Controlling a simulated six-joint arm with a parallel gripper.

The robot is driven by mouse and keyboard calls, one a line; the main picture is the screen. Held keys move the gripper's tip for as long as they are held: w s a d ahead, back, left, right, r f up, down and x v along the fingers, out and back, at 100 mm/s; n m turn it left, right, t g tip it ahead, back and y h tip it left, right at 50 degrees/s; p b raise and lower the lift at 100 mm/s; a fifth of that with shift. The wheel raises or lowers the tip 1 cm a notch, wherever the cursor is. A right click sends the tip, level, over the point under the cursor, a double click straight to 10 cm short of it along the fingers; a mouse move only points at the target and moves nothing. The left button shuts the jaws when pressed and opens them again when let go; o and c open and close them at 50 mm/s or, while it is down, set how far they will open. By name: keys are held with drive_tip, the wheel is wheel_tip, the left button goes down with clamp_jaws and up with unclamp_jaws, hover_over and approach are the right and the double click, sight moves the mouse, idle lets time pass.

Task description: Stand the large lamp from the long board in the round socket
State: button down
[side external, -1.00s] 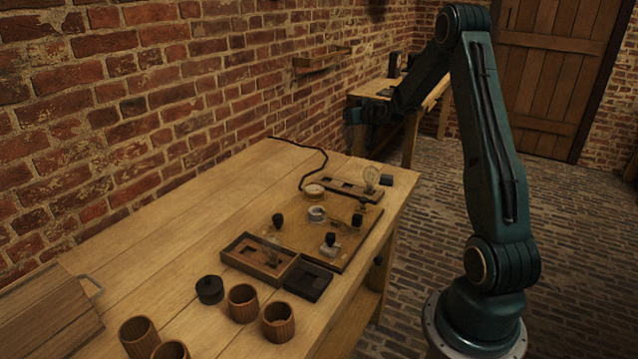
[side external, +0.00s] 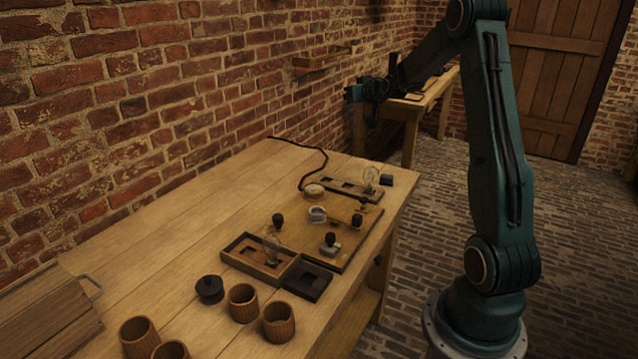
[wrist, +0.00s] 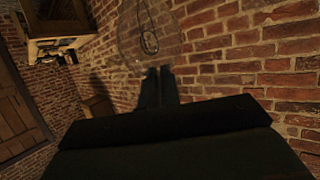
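A clear glass lamp (side external: 370,178) with a thin filament stands at the right end of the long board (side external: 345,187). A pale round socket (side external: 317,214) sits on the wooden base board (side external: 300,238). Another glass lamp (side external: 272,247) is in a tray at the board's near left. My gripper (side external: 349,93) is high above the table's far end, apart from the lamp on the long board. In the wrist view its two dark fingers (wrist: 158,88) are close together.
A dark square tray (side external: 308,279), a dark round pot (side external: 209,289) and several wooden cups (side external: 243,303) stand near the front. Black knobs (side external: 330,240) rise from the base board. A cable (side external: 316,165) curves behind the long board. The table's left middle is clear.

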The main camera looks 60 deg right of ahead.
drive_tip(key=shift+w+a+f, duration=0.1)
drive_tip(key=shift+a+f, duration=0.3)
drive_tip(key=shift+f, duration=0.05)
drive_tip(key=a+f+n+y, duration=0.4)
drive_tip(key=a+y, duration=0.1)
drive_tip(key=a, duration=0.5)
drive_tip(key=a+f+n+t+y, duration=0.1)
drive_tip(key=a+f+n+y, duration=0.4)
drive_tip(key=a, duration=0.5)
drive_tip(key=shift+w+t+y, duration=0.2)
drive_tip(key=shift+t+y, duration=0.1)
drive_tip(key=shift+f, duration=0.15)
drive_tip(key=shift+d+f, duration=0.1)
drive_tip(key=shift+f, duration=3.25)
drive_tip(key=c, duration=1.9)
unclamp_jaws()
